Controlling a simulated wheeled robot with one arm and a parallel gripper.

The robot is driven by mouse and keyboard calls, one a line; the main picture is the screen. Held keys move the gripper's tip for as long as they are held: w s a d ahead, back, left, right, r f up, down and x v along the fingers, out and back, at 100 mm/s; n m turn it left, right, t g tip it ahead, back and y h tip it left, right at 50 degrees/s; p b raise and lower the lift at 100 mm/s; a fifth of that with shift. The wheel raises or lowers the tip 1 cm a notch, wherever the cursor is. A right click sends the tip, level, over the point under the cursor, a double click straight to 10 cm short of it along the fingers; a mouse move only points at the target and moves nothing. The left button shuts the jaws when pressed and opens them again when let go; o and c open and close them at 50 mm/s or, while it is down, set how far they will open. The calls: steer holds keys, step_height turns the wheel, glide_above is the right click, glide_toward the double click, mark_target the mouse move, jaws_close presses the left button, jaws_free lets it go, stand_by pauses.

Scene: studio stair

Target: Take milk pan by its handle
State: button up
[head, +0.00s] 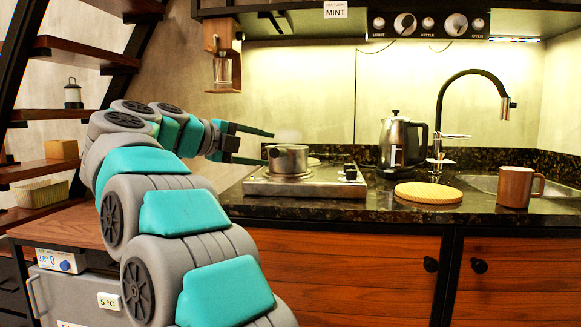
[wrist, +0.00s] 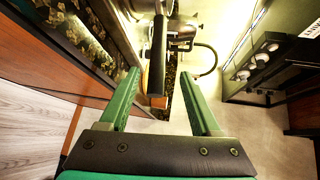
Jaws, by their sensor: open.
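The milk pan (head: 288,160), a small grey metal pot, stands on the steel hob on the counter. My gripper (head: 268,147) is just left of it in the head view, with its two fingers apart and pointing towards the pan. In the wrist view a long dark bar, seemingly the pan's handle (wrist: 158,50), runs down between the fingers of my open gripper (wrist: 160,73). I see no finger clearly touching it. The pan's body is mostly cut off at the top of the wrist view.
The steel hob (head: 305,184) sits on the dark counter. To its right are a kettle (head: 402,142), a round wooden board (head: 428,193), a black tap (head: 440,110) and a brown mug (head: 517,187). A wooden holder (head: 222,55) hangs on the wall above my gripper.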

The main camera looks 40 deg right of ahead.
mark_target(283, 154)
steer(key=shift+f+x, duration=0.15)
steer(key=shift+x, duration=1.85)
steer(key=shift+f+x, duration=0.1)
steer(key=shift+x, duration=1.95)
steer(key=shift+a, duration=0.1)
jaws_close()
